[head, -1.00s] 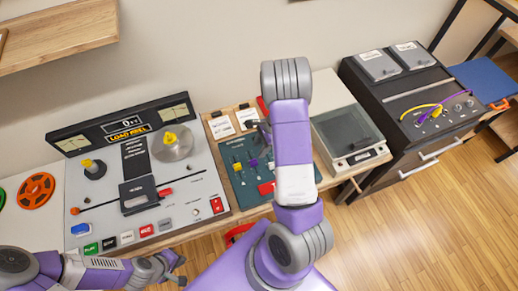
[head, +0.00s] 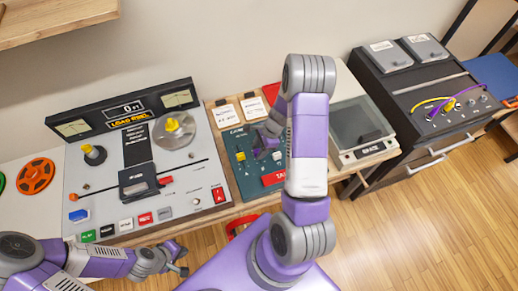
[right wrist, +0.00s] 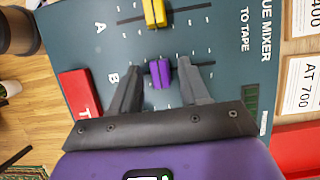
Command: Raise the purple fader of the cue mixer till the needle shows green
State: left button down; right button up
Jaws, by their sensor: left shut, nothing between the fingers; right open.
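The cue mixer (head: 243,182) is a dark teal panel on the wooden bench, partly hidden behind my right arm. In the right wrist view its purple fader (right wrist: 160,74) sits on the track marked B, between my open right fingers, with a small gap on both sides. My right gripper (right wrist: 160,68) is open, low over the panel; in the head view (head: 264,147) it hides much of the fader. A dark green patch (right wrist: 251,98) shows at the panel's edge; I cannot read a needle. My left gripper (head: 181,260) is shut and empty, in front of the bench.
A yellow fader (right wrist: 155,12) stands on track A beside the purple one. A red block (right wrist: 78,93) is on the panel. The tape machine (head: 105,205) stands left of the mixer, a glass-lidded device (head: 362,130) right. Label cards (head: 224,115) lie behind the mixer.

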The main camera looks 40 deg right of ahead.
grip_shut()
dwell(0.3)
jog(key=shift+w+d, duration=0.25)
jog(key=shift+w, duration=0.35)
grip_release()
jog(key=shift+r, duration=0.1)
jog(key=p+v, duration=0.1)
jog(key=v, duration=0.6)
jog(key=shift+r+p, duration=0.2)
jog(key=shift+p, duration=0.2)
